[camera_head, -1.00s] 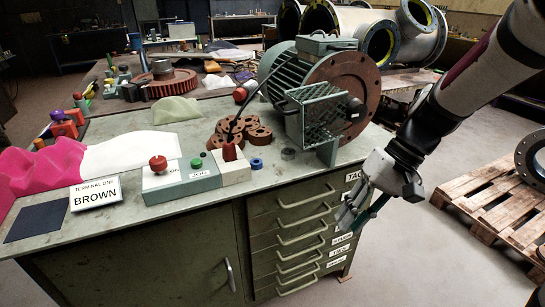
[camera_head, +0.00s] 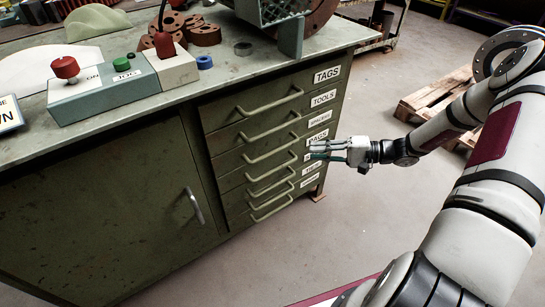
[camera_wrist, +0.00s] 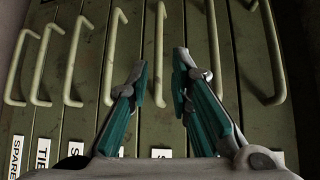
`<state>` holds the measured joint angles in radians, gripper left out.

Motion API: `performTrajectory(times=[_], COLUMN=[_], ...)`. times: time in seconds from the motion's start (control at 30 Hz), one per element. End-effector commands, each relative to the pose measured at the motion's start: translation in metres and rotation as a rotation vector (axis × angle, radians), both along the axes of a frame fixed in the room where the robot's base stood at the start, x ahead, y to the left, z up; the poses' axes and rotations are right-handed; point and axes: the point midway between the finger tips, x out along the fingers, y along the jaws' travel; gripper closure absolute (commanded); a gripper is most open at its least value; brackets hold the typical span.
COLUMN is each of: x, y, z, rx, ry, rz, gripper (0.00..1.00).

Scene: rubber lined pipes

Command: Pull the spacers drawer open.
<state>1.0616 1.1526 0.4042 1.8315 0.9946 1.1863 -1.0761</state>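The green cabinet's drawer stack (camera_head: 262,150) has bar handles and white labels. All drawers look shut. My gripper (camera_head: 312,150) is open and empty, beside the right ends of the middle drawers, apart from the handles in that view. In the wrist view its teal-padded fingers (camera_wrist: 160,80) point at the drawer fronts, with a handle (camera_wrist: 159,40) showing between and beyond the fingertips. Labels reading SPARE (camera_wrist: 16,157) and TIE (camera_wrist: 42,152) show at left.
A cabinet door (camera_head: 110,210) with its own handle is left of the drawers. The bench top (camera_head: 90,125) holds a button box (camera_head: 115,85) and a red-brown machine part. A wooden pallet (camera_head: 437,95) lies at the back right. Floor right of the drawers is free.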

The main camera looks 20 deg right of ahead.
Motion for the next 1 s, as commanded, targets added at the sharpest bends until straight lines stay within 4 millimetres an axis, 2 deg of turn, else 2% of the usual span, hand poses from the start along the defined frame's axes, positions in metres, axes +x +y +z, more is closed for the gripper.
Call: performTrajectory(times=[0.13, 0.23, 0.7, 1.0], x=[0.004, 0.008, 0.046, 0.061], y=[0.0, 0.01, 0.089, 0.117], z=[-0.007, -0.008, -0.021, -0.025], rx=[0.016, 0.017, 0.016, 0.014], ry=[-0.01, -0.009, -0.008, -0.007], rz=[-0.019, -0.017, -0.014, -0.016], gripper=[0.8, 0.8, 0.8, 0.8])
